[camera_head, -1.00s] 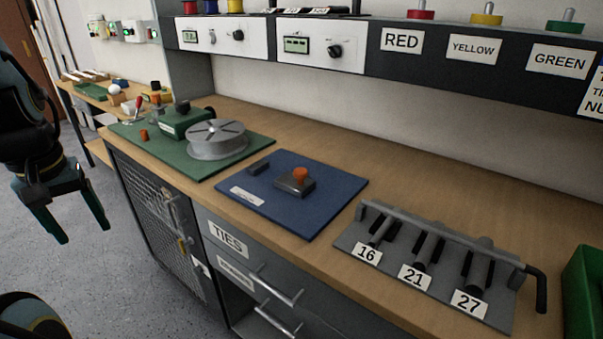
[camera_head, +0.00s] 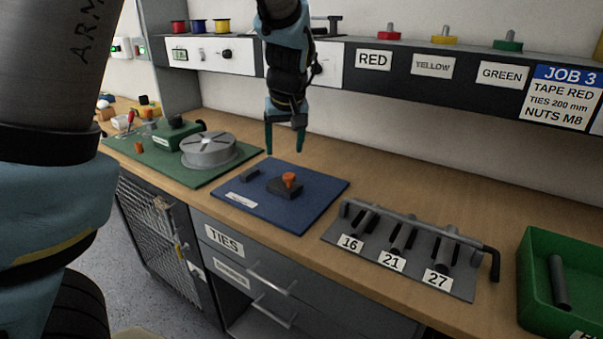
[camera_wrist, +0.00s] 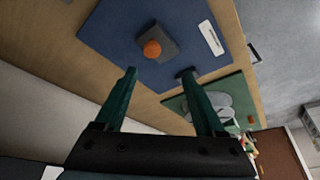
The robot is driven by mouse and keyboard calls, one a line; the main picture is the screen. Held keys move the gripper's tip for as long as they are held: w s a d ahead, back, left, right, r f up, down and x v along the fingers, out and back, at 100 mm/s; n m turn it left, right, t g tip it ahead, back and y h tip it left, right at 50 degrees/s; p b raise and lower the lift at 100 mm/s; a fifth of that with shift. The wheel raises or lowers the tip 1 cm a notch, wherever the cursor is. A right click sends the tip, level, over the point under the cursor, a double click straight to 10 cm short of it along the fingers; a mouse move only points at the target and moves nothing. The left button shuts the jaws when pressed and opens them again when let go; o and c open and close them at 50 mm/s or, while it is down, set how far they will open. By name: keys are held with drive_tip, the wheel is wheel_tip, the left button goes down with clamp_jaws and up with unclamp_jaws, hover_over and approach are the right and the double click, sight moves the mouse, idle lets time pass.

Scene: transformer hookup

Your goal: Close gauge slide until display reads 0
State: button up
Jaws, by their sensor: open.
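The gauge slide is a dark block (camera_head: 286,189) with an orange knob (camera_head: 290,178) on a blue board (camera_head: 311,208). A smaller dark block (camera_head: 249,176) sits to its left on the board, with a gap between them. My gripper (camera_head: 285,148) is open and empty, pointing down above the back of the board. In the wrist view, the orange knob (camera_wrist: 152,48) shows just beyond and between my fingertips (camera_wrist: 158,73). One small display (camera_head: 179,54) is on the left shelf panel; I cannot read it. My arm covers part of the right panel.
A green board (camera_head: 185,172) with a grey reel (camera_head: 209,149) lies left. A grey rack (camera_head: 400,253) labelled 16, 21, 27 and a green bin (camera_head: 536,293) stand right. The shelf (camera_head: 430,75) overhangs the back. The bench between board and wall is clear.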

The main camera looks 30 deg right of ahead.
sight(289, 175)
drive_tip(key=x, duration=0.3)
drive_tip(key=d+x, duration=0.1)
drive_tip(key=x, duration=0.3)
drive_tip(key=p+x, duration=0.1)
drive_tip(key=x, duration=0.2)
drive_tip(key=shift+s+d+f, duration=0.2)
drive_tip(key=shift+d, duration=0.1)
clamp_jaws()
idle(1.1)
